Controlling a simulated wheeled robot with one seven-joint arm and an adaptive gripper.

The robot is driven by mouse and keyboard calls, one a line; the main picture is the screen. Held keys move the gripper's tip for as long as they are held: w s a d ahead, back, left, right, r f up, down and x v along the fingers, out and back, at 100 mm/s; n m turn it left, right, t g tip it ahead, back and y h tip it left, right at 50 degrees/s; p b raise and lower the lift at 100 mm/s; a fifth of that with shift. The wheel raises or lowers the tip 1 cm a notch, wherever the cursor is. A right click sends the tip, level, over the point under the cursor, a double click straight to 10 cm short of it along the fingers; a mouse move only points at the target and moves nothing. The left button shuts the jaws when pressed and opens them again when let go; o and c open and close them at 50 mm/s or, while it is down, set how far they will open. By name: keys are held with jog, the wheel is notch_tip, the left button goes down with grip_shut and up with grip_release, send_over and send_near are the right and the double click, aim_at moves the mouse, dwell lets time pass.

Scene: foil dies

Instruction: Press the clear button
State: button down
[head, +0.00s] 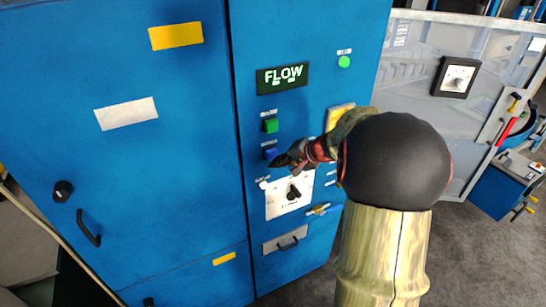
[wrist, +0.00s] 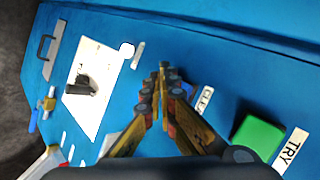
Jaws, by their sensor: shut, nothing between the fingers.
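The clear button is a blue square button (head: 271,154) on the blue cabinet front, below a green button. In the wrist view a small blue part of the button (wrist: 189,88) shows beside my fingers, next to a white label (wrist: 204,99) reading CLEA, its end cut off. My gripper (head: 279,162) is shut and empty, its tips just at the lower right of the button in the head view. In the wrist view the closed fingertips (wrist: 164,68) point at the panel and hide most of the button. I cannot tell whether they touch it.
The green button (wrist: 258,136) beside a TRY label (wrist: 291,150) is close by. A white plate with a black rotary knob (head: 293,192) lies below the blue button. A FLOW display (head: 283,77) is above. A cabinet handle (head: 88,228) sticks out at left.

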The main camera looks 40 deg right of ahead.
jog(key=shift+w, duration=0.2)
dwell(0.3)
jog(key=shift+w+b, duration=0.25)
jog(key=shift+b, duration=0.15)
jog(key=shift+w+d, duration=0.2)
jog(key=shift+w, duration=0.3)
dwell(0.7)
jog(key=shift+s+b, duration=0.15)
jog(key=shift+b, duration=0.2)
jog(key=shift+s+a+b, duration=0.2)
jog(key=shift+s+b, duration=0.25)
jog(key=shift+s, duration=0.35)
jog(key=s+b, duration=0.1)
jog(key=s, duration=0.1)
jog(key=s+a+b, duration=0.1)
jog(key=s, duration=0.1)
jog(key=shift+s+a, duration=0.1)
jog(key=shift+s, duration=0.3)
